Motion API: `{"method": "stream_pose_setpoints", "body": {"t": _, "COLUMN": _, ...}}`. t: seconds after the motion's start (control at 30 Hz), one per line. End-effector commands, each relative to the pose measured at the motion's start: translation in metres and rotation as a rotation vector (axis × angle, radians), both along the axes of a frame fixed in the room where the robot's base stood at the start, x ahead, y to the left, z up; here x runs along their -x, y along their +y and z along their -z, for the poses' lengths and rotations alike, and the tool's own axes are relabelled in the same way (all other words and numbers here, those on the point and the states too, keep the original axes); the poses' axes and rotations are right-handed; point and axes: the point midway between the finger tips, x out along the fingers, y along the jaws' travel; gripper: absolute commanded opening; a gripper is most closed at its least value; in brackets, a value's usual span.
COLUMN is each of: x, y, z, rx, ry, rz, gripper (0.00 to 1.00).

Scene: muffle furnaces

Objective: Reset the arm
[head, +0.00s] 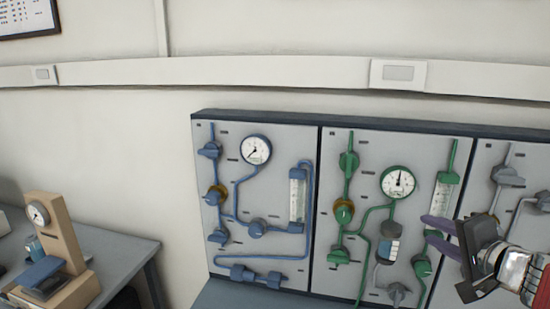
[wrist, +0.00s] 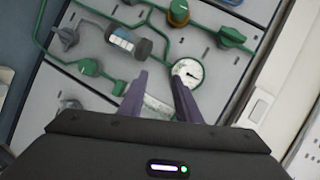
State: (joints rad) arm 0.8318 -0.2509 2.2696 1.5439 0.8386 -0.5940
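My gripper (head: 430,228) is at the right in the head view, in front of the green-piped panel (head: 330,205). Its two purple fingers point left and stand apart, with nothing held between them. In the wrist view my gripper (wrist: 158,76) shows the same gap, with the panel behind it. A white round gauge (wrist: 187,73) appears by the right fingertip. I cannot tell whether the fingers touch any panel part. The dark gripper body hides the lower part of the wrist view.
A blue-piped panel (head: 228,262) with a gauge and valves stands to the left. Green valves (head: 343,211) and a green-rimmed gauge (head: 399,183) stick out near my gripper. A tan-framed instrument (head: 66,236) stands on a grey table (head: 118,252) at far left.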

Motion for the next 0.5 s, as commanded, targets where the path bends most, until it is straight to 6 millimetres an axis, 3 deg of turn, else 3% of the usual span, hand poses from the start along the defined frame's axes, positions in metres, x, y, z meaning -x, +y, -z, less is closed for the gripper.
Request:
{"method": "stream_pose_setpoints", "body": {"t": 0.03, "x": -0.004, "y": 0.023, "z": 0.007, "rx": 0.030, "ry": 0.030, "rz": -0.056, "gripper": 0.30}}
{"method": "stream_pose_setpoints", "body": {"t": 0.17, "x": -0.002, "y": 0.075, "z": 0.025, "rx": 0.113, "ry": 0.112, "rz": -0.187, "gripper": 0.30}}
{"method": "stream_pose_setpoints", "body": {"t": 0.3, "x": 0.015, "y": 0.128, "z": 0.042, "rx": 0.202, "ry": 0.202, "rz": -0.329, "gripper": 0.30}}
{"method": "stream_pose_setpoints", "body": {"t": 0.5, "x": 0.051, "y": 0.184, "z": 0.066, "rx": 0.341, "ry": 0.322, "rz": -0.497, "gripper": 0.30}}
